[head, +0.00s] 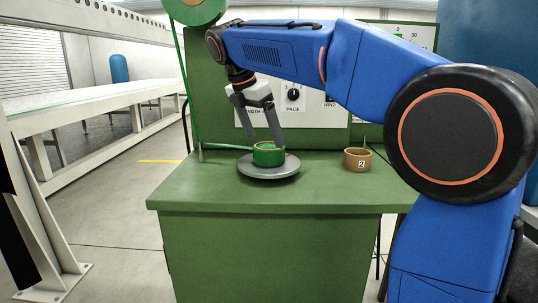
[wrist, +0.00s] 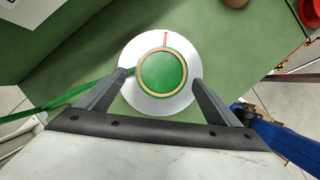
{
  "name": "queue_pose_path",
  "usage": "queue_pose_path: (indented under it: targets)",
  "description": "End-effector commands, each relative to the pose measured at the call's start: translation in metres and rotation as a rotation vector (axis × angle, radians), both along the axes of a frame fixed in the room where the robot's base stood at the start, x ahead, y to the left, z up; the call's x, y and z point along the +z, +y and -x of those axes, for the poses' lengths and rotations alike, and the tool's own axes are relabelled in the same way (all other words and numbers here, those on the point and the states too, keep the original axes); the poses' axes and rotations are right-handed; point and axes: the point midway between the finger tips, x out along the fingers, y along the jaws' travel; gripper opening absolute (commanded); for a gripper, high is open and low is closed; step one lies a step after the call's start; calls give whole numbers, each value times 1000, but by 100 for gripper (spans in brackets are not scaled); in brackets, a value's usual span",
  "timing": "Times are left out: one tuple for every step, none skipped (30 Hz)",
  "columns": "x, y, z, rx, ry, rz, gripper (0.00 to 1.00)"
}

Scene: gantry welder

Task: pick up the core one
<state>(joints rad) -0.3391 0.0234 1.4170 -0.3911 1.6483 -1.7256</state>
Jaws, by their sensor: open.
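A ring-shaped core (head: 268,155) sits on a round grey turntable (head: 268,172) on the green bench. Its outside looks green in the head view, and I see no number on it. In the wrist view the core (wrist: 184,71) shows a tan rim around a green middle. My gripper (head: 266,142) is open and points down over this core. In the wrist view my fingertips (wrist: 163,78) are apart, one on each side of the core; I cannot tell whether they touch it. A tan core marked 2 (head: 357,159) stands on the bench to the right.
A green strip (head: 228,147) runs from the core leftward to a thin post, with another strip rising to a green reel (head: 195,10). A control panel (head: 300,110) stands behind. The bench top (head: 210,195) is clear in front of the turntable. A white gantry frame is at left.

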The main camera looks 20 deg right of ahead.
Motion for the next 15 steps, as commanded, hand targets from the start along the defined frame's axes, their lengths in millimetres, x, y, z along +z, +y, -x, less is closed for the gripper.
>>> queue_pose_path:
  targets:
    - [-2,-1,0,0,0,0,86]
    - [-3,-1,0,0,0,0,86]
    - [-5,-2,0,0,0,0,86]
    - [-7,-3,-1,0,0,0,86]
    - [-9,-5,-1,0,0,0,86]
    - [-13,-7,-1,0,1,0,86]
    - [-17,-9,-2,0,1,0,86]
    - [-21,-11,-2,-1,2,1,86]
    - [-26,-14,-3,0,1,0,86]
    - [-30,-16,-3,-2,1,1,86]
    - [-34,-17,-4,-1,2,1,86]
    - [-38,-19,-5,0,1,0,86]
    - [-41,-20,-6,0,1,0,86]
    - [-43,-20,-6,0,1,0,86]
    - [-46,-21,-7,0,1,0,86]
